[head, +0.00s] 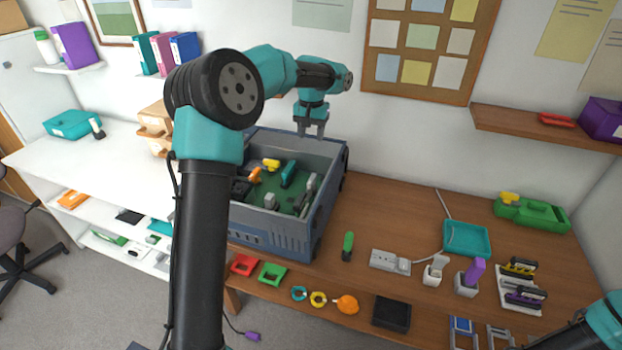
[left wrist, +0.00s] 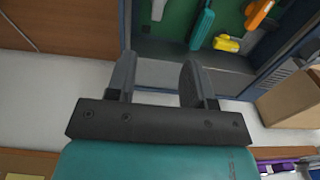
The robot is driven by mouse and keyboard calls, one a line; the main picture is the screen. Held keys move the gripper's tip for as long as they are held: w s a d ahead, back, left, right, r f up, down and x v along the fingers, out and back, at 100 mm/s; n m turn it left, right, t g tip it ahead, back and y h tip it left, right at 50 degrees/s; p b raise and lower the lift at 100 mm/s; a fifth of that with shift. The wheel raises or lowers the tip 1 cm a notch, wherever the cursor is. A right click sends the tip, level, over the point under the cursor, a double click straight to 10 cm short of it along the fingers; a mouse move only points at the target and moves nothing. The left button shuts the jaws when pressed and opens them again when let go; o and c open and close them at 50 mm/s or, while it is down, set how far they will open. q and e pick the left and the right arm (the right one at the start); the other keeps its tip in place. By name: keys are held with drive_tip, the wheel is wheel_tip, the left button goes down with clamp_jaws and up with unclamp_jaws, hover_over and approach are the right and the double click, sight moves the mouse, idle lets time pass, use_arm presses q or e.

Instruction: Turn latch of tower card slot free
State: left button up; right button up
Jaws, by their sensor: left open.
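The open grey-blue tower case (head: 275,236) lies on the wooden desk with its inside facing up. On its green board (head: 270,190) are a teal part (head: 288,175), an orange part (head: 254,174) and a yellow part (head: 271,164). I cannot tell which piece is the card slot's latch. My left gripper (head: 311,130) is open and empty above the case's far wall, pointing down. In the left wrist view its spread fingers (left wrist: 156,76) have nothing between them, with the teal part (left wrist: 202,24) and yellow part (left wrist: 227,43) beyond. My right gripper is out of view.
A green-topped screwdriver-like tool (head: 348,246), a power strip (head: 390,262) and a teal tray (head: 467,238) lie right of the case. Red (head: 243,264) and green (head: 272,273) holders sit at the front edge. Part of my right arm shows at bottom right.

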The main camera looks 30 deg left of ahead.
sight(312, 178)
use_arm(q)
drive_tip(key=shift+f, duration=0.1)
wheel_tip(312, 178, down, 17)
drive_tip(key=shift+d+f, duration=0.1)
drive_tip(key=shift+f, duration=0.1)
idle(0.7)
clamp_jaws()
idle(0.4)
